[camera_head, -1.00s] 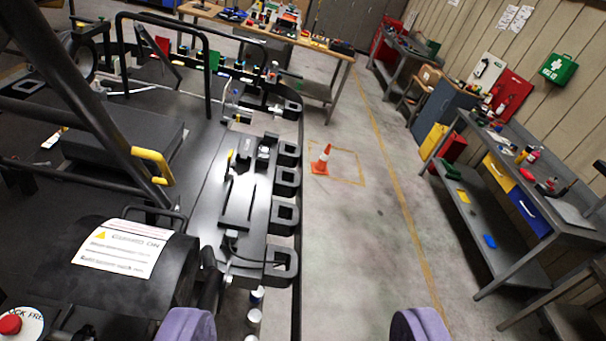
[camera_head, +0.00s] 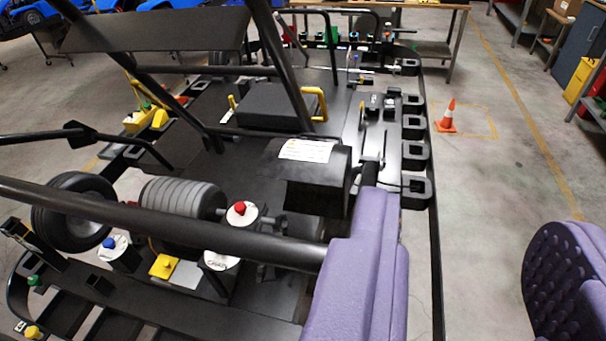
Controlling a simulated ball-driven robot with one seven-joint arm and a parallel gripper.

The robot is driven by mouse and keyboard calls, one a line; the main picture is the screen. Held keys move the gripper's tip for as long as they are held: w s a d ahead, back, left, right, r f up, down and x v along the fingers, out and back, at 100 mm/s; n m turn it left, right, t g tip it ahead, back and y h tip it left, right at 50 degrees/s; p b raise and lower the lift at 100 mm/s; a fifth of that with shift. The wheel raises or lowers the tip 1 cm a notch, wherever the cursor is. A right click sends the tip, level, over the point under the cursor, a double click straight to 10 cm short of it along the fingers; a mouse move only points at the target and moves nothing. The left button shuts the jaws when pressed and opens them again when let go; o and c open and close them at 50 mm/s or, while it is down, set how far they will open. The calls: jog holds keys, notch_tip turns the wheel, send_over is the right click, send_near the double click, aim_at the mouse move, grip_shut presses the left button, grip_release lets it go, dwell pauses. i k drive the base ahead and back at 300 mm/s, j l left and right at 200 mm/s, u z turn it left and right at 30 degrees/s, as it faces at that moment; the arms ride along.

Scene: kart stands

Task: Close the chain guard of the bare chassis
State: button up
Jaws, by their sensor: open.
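The bare chassis is a black kart frame (camera_head: 436,255) filling the left and middle of the view. Its chain guard (camera_head: 318,178) is a black box-like cover with a white label (camera_head: 307,150) on top. Dark space shows beneath the guard's near edge; I cannot tell how far it stands open. My gripper (camera_head: 470,230) is open and empty, with two wide-apart purple fingers. The left finger appears just in front of the guard's right side and overlaps the chassis edge. The right finger is over the bare floor. No contact with the guard is visible.
A thick black bar (camera_head: 170,222) crosses the near chassis, and roll-frame tubes (camera_head: 285,65) rise beyond. A red knob (camera_head: 240,208) and a ribbed cylinder (camera_head: 180,210) sit near the guard. An orange cone (camera_head: 447,116) stands on the floor right; floor around it is clear.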

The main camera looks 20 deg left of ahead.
aim_at(317, 174)
jog(key=u, duration=0.4)
jog(key=l+u, duration=0.1)
jog(key=u, duration=0.65)
jog(key=l+u, duration=0.1)
jog(key=u, duration=0.25)
jog(key=i+l+u, duration=0.1)
jog(key=l, duration=2.6)
